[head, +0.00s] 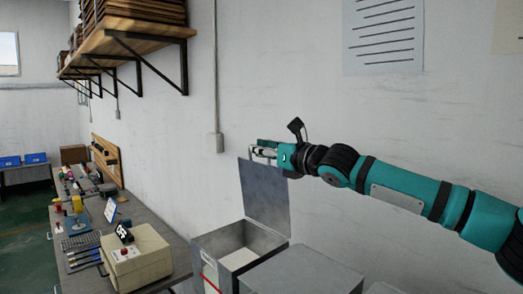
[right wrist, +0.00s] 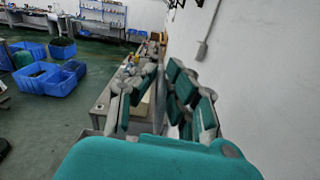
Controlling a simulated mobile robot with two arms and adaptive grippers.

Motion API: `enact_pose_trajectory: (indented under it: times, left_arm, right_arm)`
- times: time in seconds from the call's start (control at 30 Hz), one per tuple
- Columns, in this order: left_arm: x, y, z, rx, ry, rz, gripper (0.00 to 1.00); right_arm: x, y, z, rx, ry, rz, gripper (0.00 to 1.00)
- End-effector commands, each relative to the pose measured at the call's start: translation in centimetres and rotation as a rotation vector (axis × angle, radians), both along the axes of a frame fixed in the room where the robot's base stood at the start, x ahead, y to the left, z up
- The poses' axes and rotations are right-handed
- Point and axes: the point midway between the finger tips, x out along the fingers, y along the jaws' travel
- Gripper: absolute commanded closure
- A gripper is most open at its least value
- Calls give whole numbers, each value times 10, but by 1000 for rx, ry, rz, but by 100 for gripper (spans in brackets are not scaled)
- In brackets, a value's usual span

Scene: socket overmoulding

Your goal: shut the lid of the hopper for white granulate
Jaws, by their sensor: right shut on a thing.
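The hopper (head: 212,243) is a grey metal bin at the bottom of the head view, holding white granulate (head: 240,259). Its flat grey lid (head: 264,197) stands open, roughly upright near the wall. My right gripper (head: 262,150) is at the lid's upper edge and is shut on the lid. The gripper covers part of that edge. My left gripper is not in view.
A grey box with a closed top (head: 300,274) stands right beside the hopper. A bench (head: 170,243) with a cream box (head: 136,258) and small tools lies to the left. A wooden shelf (head: 135,38) is on the wall above. Blue crates (right wrist: 40,80) stand on the floor.

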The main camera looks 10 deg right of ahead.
Motion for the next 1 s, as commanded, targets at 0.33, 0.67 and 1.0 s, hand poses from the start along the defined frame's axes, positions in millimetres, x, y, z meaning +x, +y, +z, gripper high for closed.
enact_pose_trajectory:
  times: [0.33, 0.67, 1.0]
  left_arm:
    - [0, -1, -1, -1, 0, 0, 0]
    - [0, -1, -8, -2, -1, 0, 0]
    - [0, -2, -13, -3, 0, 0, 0]
  right_arm:
    - [-6, 11, -3, -42, -23, 3, 100]
    - [-31, 52, -19, -108, -61, 6, 100]
    - [-53, 90, -45, -106, -55, 4, 100]
